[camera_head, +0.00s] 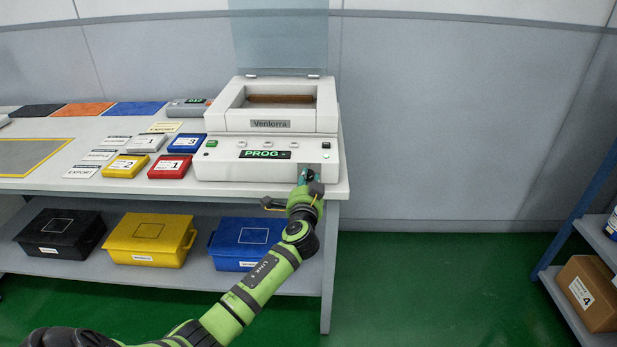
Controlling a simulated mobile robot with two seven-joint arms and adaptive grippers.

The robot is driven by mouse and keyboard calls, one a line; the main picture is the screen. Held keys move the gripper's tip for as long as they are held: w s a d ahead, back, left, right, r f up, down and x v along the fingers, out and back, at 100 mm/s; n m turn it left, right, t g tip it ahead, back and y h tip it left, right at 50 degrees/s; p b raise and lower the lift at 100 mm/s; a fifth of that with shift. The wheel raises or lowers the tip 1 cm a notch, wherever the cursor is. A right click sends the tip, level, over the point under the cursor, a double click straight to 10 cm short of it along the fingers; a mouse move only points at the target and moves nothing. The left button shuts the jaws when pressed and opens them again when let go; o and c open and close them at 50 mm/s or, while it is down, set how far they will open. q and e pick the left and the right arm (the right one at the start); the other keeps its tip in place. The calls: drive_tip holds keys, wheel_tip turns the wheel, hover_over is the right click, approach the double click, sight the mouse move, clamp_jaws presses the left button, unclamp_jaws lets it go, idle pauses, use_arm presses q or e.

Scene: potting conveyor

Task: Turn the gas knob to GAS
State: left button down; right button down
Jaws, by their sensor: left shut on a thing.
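A white machine (220,168) marked "Venlorra" stands at the right end of the white table, with its clear lid raised. A black and green label on its front reads "PROG" (265,155). My left gripper (308,178) is at the right part of the machine's front face. It is shut on a small teal and dark part there, which looks like the gas knob; the fingers hide most of it, so its pointing direction cannot be told. My right gripper is not in view.
On the table (60,183) lie coloured cartridges, including a red one (170,166) and a yellow one (125,166). Black, yellow (150,240) and blue bins stand on the lower shelf. A shelf with a cardboard box (590,290) is at the far right. The green floor between is clear.

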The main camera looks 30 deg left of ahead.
use_arm(q)
drive_tip(key=m+p, duration=0.2)
drive_tip(key=m, duration=0.2)
drive_tip(key=shift+m+p, duration=0.65)
drive_tip(key=shift+m, duration=1.25)
drive_tip(key=c, duration=1.3)
unclamp_jaws()
